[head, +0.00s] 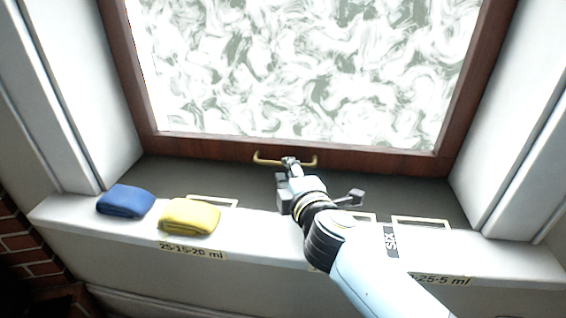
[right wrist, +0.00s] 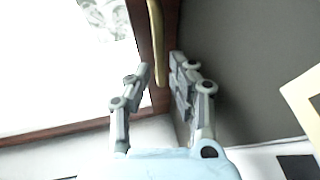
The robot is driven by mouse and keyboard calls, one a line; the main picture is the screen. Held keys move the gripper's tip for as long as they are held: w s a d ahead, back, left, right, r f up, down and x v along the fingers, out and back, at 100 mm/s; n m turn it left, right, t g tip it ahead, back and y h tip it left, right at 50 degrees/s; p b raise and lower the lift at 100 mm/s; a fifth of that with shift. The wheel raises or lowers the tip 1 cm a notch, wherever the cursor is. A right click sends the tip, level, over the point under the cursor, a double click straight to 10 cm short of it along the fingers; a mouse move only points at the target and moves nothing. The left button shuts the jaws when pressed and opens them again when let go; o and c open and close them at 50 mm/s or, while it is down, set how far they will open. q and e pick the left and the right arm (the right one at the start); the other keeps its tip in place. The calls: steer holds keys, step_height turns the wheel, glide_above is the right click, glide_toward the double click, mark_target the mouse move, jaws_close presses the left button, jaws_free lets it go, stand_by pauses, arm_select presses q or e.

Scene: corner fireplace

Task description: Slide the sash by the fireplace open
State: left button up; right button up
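The sash (head: 375,162) has a dark red-brown wooden frame around pale, swirl-patterned glass. Its bottom rail lies along the dark sill, with no gap that I can see. A brass bar handle (head: 265,160) is fixed to the middle of that rail. My right gripper (head: 291,163) is at the handle and hides part of its middle. In the right wrist view, the two fingers of this gripper (right wrist: 160,72) stand apart, and the brass handle (right wrist: 155,30) shows between their tips. Contact with the handle cannot be told. My left gripper is not in view.
A folded blue cloth (head: 125,201) and a folded yellow cloth (head: 189,216) lie on the white ledge (head: 270,225) at left. Yellow-edged frames (head: 420,221) and labels mark the ledge. White walls flank the window recess. Brick (head: 22,222) shows at lower left.

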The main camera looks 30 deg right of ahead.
steer(key=x, duration=0.3)
steer(key=shift+w+d+f, duration=0.1)
steer(key=shift+w, duration=0.45)
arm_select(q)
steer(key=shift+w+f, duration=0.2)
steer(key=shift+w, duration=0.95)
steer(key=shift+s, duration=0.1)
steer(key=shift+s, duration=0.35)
arm_select(e)
jaws_close()
